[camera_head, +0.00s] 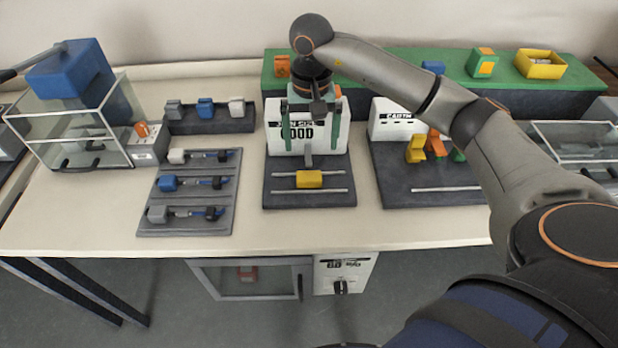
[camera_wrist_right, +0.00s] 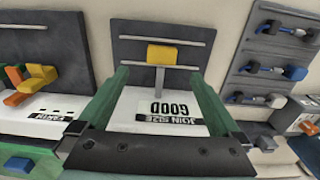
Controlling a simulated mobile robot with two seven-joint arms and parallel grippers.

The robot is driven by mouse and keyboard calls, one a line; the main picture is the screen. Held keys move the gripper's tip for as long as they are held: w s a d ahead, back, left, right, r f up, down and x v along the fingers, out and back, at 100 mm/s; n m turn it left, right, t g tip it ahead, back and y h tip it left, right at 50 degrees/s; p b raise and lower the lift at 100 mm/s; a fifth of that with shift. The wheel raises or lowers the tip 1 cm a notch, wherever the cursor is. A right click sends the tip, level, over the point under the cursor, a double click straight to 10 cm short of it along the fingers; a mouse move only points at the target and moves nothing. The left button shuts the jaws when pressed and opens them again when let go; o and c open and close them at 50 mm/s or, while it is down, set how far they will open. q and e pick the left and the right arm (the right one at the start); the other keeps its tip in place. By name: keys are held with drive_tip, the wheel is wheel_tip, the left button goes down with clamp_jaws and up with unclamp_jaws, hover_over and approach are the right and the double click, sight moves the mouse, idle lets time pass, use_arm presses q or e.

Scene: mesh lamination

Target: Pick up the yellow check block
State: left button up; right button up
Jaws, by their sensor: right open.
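The yellow check block (camera_head: 309,179) lies between two thin rails on the dark base of the station marked GOOD. It also shows in the right wrist view (camera_wrist_right: 165,54), beyond the fingertips and roughly midway between them. My right gripper (camera_head: 309,149) is open and empty, its two green fingers spread in front of the white GOOD panel (camera_head: 300,140). It is behind the block in the head view, apart from it. In the right wrist view the fingers (camera_wrist_right: 160,76) frame the panel and a grey post. My left gripper is not in view.
A grey rack with several blue and grey connectors (camera_head: 187,222) lies left of the station. Right of it is a station with orange, yellow and green blocks (camera_head: 416,150). A glass-sided box (camera_head: 60,140) stands at left. The table's front strip (camera_head: 300,230) is clear.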

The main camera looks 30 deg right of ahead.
hover_over(309, 177)
drive_tip(key=f, duration=0.6)
drive_tip(key=shift+s, duration=0.3)
drive_tip(key=shift+w+f+p, duration=0.15)
drive_tip(key=shift+f+p, duration=0.2)
drive_tip(key=shift+f, duration=1.1)
drive_tip(key=shift+w+f+p, duration=0.1)
drive_tip(key=shift+f+p, duration=0.25)
drive_tip(key=shift+f, duration=1.05)
drive_tip(key=c, duration=1.3)
drive_tip(key=shift+c, duration=0.2)
drive_tip(key=shift+r, duration=0.15)
